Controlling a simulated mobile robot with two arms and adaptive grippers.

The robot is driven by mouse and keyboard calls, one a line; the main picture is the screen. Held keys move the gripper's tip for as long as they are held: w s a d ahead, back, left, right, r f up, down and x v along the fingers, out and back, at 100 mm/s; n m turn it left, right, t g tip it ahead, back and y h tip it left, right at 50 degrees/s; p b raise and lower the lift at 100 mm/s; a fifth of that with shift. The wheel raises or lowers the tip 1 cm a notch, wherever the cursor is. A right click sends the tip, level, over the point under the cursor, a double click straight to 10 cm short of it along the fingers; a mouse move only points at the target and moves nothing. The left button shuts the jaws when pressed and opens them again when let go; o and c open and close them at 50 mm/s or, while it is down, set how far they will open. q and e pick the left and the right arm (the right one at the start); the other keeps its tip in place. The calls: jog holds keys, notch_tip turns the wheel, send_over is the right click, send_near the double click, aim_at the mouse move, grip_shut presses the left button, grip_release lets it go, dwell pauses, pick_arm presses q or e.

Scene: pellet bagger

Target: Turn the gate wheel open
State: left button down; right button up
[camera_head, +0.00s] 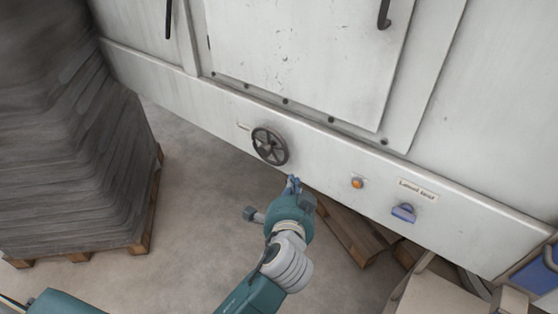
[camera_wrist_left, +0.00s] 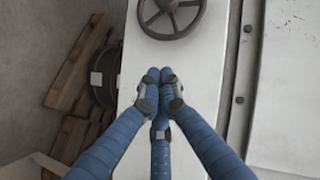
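The gate wheel (camera_head: 270,146) is a dark spoked handwheel on the pale lower panel of the machine. It also shows at the top of the left wrist view (camera_wrist_left: 170,14), partly cut off by the frame edge. My left gripper (camera_head: 293,183) is just below and right of the wheel in the head view, apart from it. In the left wrist view its blue fingers (camera_wrist_left: 160,76) come together at the tips, with nothing held between them, and the wheel lies beyond them. My right gripper is not in view.
A stack of grey bags (camera_head: 70,150) on a wooden pallet stands at the left. An orange button (camera_head: 357,183) and a blue part (camera_head: 404,212) sit on the panel right of the wheel. Another wooden pallet (camera_head: 345,232) lies under the machine. Floor left of my arm is clear.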

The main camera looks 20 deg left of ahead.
aim_at(268, 148)
pick_arm(q)
jog(key=x, duration=0.3)
jog(key=p+x, duration=0.1)
jog(key=x, duration=0.3)
jog(key=a+p+x, duration=0.1)
jog(key=x, duration=0.3)
jog(key=shift+s+a+f, duration=0.1)
jog(key=shift+f, duration=0.3)
jog(key=shift+a+f+p, duration=0.2)
jog(key=shift+a+p, duration=0.15)
jog(key=shift+w+a+f, duration=0.25)
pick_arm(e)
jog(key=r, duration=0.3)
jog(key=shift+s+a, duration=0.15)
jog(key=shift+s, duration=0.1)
